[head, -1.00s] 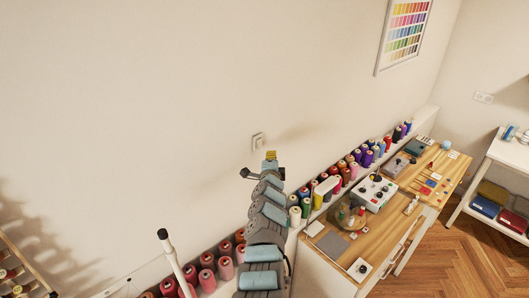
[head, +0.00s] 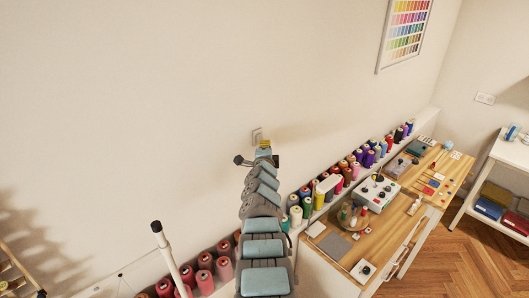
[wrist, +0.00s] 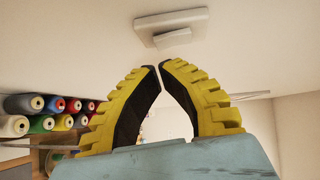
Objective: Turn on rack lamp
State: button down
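A white wall switch (head: 257,134) is on the bare wall, just above and left of my gripper (head: 264,144) in the head view. In the wrist view the switch plate (wrist: 172,20) with its raised rocker (wrist: 173,38) shows at the top, beyond the fingertips. My gripper (wrist: 160,66) has yellow ribbed fingers with dark inner pads. Its tips come together with only a sliver between them, and nothing is held. The tips look apart from the switch. I cannot make out the rack lamp itself for certain.
Thread cones (head: 350,168) line a shelf along the wall. A wooden worktable (head: 334,246) with a control box (head: 377,193) and small items stands at the right. A white pole (head: 168,252) rises left of my arm. The wall around the switch is clear.

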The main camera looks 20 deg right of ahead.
jog(key=shift+w+a+f+b, duration=0.15)
jog(key=shift+w+b, duration=0.25)
jog(key=shift+b, duration=0.7)
jog(key=shift+a, duration=0.1)
